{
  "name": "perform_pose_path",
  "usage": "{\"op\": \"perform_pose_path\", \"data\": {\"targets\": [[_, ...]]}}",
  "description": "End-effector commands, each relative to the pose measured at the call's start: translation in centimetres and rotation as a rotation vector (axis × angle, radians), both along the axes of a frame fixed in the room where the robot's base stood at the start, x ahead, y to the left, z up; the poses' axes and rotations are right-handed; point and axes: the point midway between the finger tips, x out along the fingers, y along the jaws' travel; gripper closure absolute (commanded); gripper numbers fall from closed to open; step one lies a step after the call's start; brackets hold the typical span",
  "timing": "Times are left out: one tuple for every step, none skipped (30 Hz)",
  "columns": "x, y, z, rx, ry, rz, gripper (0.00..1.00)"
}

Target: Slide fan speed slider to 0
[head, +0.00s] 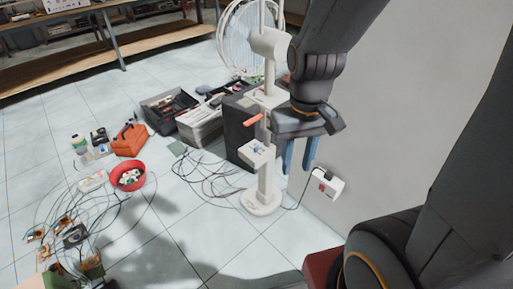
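A white standing fan (270,42) is at the upper middle, with its round cage at the top and a round base (262,203) on the floor. An orange peg-like part (253,121) sticks out to the left of its pole. Below that, a small white box (257,154) on the pole carries tiny coloured marks. I cannot tell for sure which part is the fan speed slider, or its setting. My gripper (299,169) hangs just right of the pole with its blue fingers pointing down. The fingers are apart, with nothing seen between them.
A white box (326,185) with a cable is by the grey wall (430,110) at right. A dark cabinet (240,130) stands behind the pole. Cables, a toolbox (170,108), an orange case (129,140) and a red bowl (127,175) lie left.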

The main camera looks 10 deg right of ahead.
Motion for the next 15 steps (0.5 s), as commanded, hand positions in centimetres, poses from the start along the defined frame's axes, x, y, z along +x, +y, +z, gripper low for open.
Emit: {"op": "perform_pose_path", "data": {"targets": [[0.0,0.0,0.0,0.000,-0.001,-0.001,0.77],[0.2,-0.1,-0.2,-0.002,-0.003,-0.004,0.82],[0.6,-0.4,-0.5,-0.006,-0.010,-0.013,0.89],[1.1,-0.6,-0.9,-0.011,-0.020,-0.025,0.94],[1.7,-1.0,-1.4,-0.016,-0.032,-0.042,0.99],[2.9,-1.7,-2.3,-0.026,-0.057,-0.070,1.00],[4.0,-2.3,-3.1,-0.034,-0.079,-0.096,1.00],[5.3,-3.1,-4.0,-0.040,-0.107,-0.126,1.00],[7.2,-4.1,-5.4,-0.046,-0.149,-0.169,1.00],[8.7,-4.9,-6.5,-0.047,-0.184,-0.205,1.00],[10.3,-5.6,-7.6,-0.044,-0.222,-0.241,1.00],[12.2,-6.6,-9.1,-0.035,-0.270,-0.288,1.00],[13.7,-7.3,-10.2,-0.022,-0.306,-0.321,1.00],[15.1,-7.8,-11.3,-0.007,-0.340,-0.352,1.00],[16.9,-8.5,-12.7,0.021,-0.385,-0.396,1.00]]}}
